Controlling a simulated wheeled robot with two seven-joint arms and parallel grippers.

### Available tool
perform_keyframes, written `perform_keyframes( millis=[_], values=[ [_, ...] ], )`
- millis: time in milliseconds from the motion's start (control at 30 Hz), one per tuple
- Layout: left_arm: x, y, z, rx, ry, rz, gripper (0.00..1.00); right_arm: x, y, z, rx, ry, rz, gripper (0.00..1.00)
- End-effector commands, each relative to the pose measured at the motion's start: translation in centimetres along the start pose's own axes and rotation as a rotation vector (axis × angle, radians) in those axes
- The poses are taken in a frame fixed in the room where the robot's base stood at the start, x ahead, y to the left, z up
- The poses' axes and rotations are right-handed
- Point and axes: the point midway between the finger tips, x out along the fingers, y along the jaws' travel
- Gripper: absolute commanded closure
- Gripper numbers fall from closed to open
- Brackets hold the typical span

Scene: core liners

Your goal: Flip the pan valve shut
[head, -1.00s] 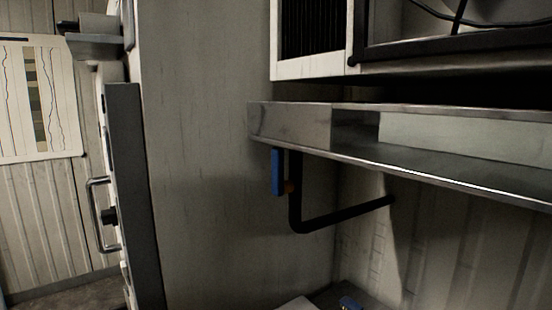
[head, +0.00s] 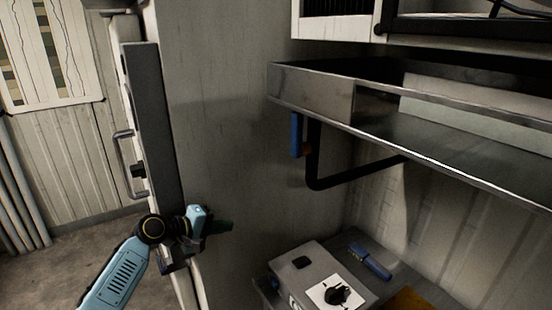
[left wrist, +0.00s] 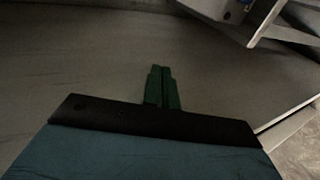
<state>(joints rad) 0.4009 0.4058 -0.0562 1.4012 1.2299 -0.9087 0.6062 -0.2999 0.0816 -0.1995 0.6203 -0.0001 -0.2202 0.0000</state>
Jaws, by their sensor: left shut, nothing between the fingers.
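The pan valve's blue lever (head: 297,134) hangs straight down under the front left end of the metal pan (head: 312,90). A small orange part (head: 308,150) sits beside it, next to the black drain pipe (head: 314,165). My left gripper (head: 226,226) is low and left of the valve, well apart from it, in front of the grey wall panel. In the left wrist view its green fingers (left wrist: 161,88) are together with nothing between them. The valve is not recognisable in the left wrist view. My right gripper is out of view.
A grey box (head: 312,270) with a black knob on a white plate (head: 338,292) stands below the pan, with a blue object (head: 370,262) behind it. A dark upright door edge with a handle (head: 130,165) is at left.

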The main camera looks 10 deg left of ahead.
Motion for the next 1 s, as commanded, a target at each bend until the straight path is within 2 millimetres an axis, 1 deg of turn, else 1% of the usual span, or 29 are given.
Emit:
perform_keyframes(
  millis=[33, 67, 100, 167, 200, 300, 400, 500, 600, 867, 1000],
  values=[
    [-1.6, 5.6, -0.4, -0.004, -0.034, 0.079, 1.00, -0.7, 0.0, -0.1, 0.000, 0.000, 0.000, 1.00],
    [-2.5, 8.2, -0.4, -0.010, -0.059, 0.120, 1.00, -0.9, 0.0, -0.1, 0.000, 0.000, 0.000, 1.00],
    [-3.8, 11.5, -0.3, -0.016, -0.093, 0.170, 1.00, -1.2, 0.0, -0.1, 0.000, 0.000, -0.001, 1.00],
    [-5.7, 15.8, 0.2, -0.020, -0.145, 0.236, 1.00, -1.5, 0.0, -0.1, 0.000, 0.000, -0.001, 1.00],
    [-7.0, 18.4, 0.6, -0.020, -0.180, 0.273, 1.00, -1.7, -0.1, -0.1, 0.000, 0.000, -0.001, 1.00],
    [-9.9, 23.4, 1.8, -0.012, -0.258, 0.345, 1.00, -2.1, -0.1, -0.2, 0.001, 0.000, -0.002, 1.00],
    [-12.0, 26.3, 2.7, -0.005, -0.314, 0.386, 1.00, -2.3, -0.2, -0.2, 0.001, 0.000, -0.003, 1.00],
    [-13.0, 27.5, 3.3, -0.001, -0.342, 0.403, 1.00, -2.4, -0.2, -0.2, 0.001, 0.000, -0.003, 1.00],
    [-13.2, 27.7, 3.4, -0.001, -0.348, 0.407, 1.00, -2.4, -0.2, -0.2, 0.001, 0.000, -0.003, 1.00],
    [-13.0, 27.7, 3.4, -0.002, -0.346, 0.406, 1.00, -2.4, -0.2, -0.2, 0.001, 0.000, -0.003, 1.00],
    [-12.1, 28.1, 3.7, -0.004, -0.348, 0.406, 1.00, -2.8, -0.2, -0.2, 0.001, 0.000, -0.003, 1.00]
  ],
)
